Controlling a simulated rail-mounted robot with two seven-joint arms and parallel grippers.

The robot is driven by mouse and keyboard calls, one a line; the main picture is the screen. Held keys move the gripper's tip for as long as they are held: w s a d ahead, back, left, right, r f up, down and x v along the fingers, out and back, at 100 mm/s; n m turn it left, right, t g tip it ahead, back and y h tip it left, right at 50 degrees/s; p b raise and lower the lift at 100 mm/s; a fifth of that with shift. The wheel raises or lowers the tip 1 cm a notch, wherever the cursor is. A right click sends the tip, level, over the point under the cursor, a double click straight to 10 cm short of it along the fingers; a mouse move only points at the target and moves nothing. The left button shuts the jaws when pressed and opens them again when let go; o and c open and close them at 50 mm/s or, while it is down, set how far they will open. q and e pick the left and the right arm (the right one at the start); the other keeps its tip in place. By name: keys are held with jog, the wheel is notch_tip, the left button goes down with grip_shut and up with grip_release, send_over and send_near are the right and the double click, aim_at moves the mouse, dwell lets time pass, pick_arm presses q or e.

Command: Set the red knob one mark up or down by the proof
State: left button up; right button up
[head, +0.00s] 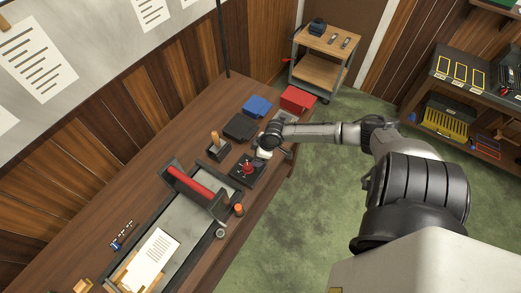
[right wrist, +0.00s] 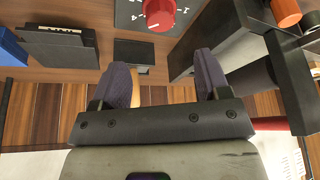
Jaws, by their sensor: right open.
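The red knob (head: 248,168) sits on a dark plate (head: 238,176) near the table's right edge. In the right wrist view the knob (right wrist: 160,14) is at the top edge, partly cut off, with white marks on the plate (right wrist: 128,14) around it. My right gripper (head: 264,153) is beside the knob in the head view; its open fingers (right wrist: 164,80) hold nothing and are apart from the knob. The proof, a printed white sheet (head: 153,257), lies at the near end of the press bed (head: 183,222). Its print is too small to read. My left gripper is out of view.
A red roller (head: 190,184) spans the press. An orange cylinder (head: 239,209) stands at its right side. A wooden-handled tool (head: 214,143), a black box (head: 240,127), a blue box (head: 257,106) and a red box (head: 298,98) stand farther back. Green floor is clear right of the table.

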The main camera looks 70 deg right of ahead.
jog(key=shift+v, duration=1.8)
